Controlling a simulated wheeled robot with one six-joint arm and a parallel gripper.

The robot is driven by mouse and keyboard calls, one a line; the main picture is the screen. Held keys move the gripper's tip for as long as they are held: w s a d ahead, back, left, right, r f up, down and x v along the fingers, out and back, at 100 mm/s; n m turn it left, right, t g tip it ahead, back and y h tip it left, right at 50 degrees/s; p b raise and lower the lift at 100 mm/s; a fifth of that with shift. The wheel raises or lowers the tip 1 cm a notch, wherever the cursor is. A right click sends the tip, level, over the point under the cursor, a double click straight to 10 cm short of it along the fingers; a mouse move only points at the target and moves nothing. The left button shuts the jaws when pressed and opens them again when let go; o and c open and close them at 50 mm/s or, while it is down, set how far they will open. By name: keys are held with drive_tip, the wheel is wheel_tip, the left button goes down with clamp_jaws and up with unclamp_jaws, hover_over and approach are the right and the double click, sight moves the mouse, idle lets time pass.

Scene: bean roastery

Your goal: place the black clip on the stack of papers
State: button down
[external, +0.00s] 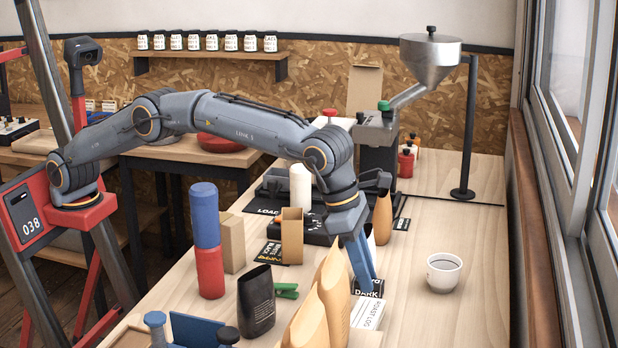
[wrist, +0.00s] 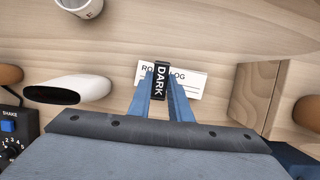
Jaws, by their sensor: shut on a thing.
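The black clip (wrist: 160,82), lettered DARK, is between the blue fingers of my gripper (wrist: 162,95), which is shut on it. In the external view, the clip (external: 368,288) shows at the tips of my gripper (external: 366,280), just beyond the white stack of papers (external: 368,315), lettered as a log. In the wrist view, the stack of papers (wrist: 197,82) lies behind the clip and sticks out on both sides of it. The clip covers part of its lettering. I cannot tell whether the clip touches the papers.
Tan pouches (external: 335,290) stand close to the left of the papers. A white cup (external: 443,272) stands to the right, with bare table around it. A wooden block (wrist: 258,98) is beside the papers.

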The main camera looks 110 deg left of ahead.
drive_tip(key=shift+f+p, duration=0.3)
drive_tip(key=shift+f, duration=1.55)
drive_tip(key=shift+f, duration=0.15)
drive_tip(key=c, duration=1.6)
unclamp_jaws()
drive_tip(key=b+v, duration=0.1)
drive_tip(key=v, duration=1.1)
drive_tip(key=shift+b, duration=0.35)
